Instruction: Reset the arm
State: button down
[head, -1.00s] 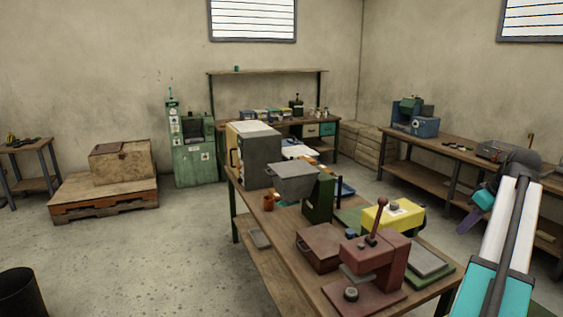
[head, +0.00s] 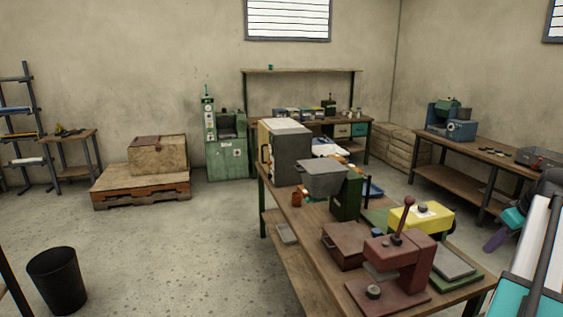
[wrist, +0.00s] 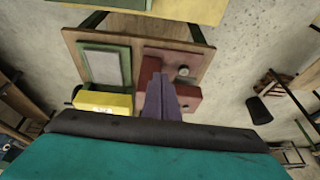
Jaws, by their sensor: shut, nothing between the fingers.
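My arm (head: 540,255) reaches up along the right edge of the head view. My gripper (head: 496,238) shows there as a small purple tip beside the right-hand bench, apart from the things on the middle table. In the wrist view, my gripper's purple fingers (wrist: 163,88) are together and empty. They cover part of the red press (wrist: 182,97) in that picture. The red press also stands at the near end of the middle table in the head view (head: 400,265).
The middle table (head: 325,290) carries the press, a yellow-topped device (head: 422,218), a brown box (head: 343,246) and a grey bin (head: 322,180). A rack with rolls (head: 22,137) and a black bin (head: 57,280) stand left. Open floor (head: 190,255) lies between.

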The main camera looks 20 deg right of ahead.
jog(key=w+a+f+b, duration=0.1)
jog(key=w+a+f, duration=0.2)
jog(key=f, duration=0.2)
jog(key=w+a+f+g+y, duration=0.1)
jog(key=w+a+f, duration=0.15)
jog(key=f, duration=0.25)
jog(key=w+a+f+b, duration=0.1)
jog(key=w+a+f, duration=0.15)
jog(key=f, duration=0.35)
jog(key=w+a+f+g+y+b, duration=0.1)
jog(key=w+a+f+g+b, duration=0.1)
jog(key=a+f, duration=1.15)
jog(key=w+a+f+g+b, duration=0.1)
jog(key=w+a+f+g, duration=0.1)
jog(key=a+f, duration=1.15)
jog(key=s+a+f+g+h+b, duration=0.1)
jog(key=s+a+f+g+b, duration=0.1)
jog(key=s+a+f, duration=0.8)
jog(key=s+a+f+g+b, duration=0.2)
jog(key=s+a+f, duration=0.4)
jog(key=a+f, duration=0.6)
jog(key=s+a+f+g+h+b, duration=0.1)
jog(key=s+a+f, duration=0.2)
jog(key=s+f, duration=0.4)
jog(key=s, duration=0.3)
jog(key=shift+a+b, duration=0.2)
jog(key=shift+b, duration=0.1)
jog(key=shift+r, duration=0.1)
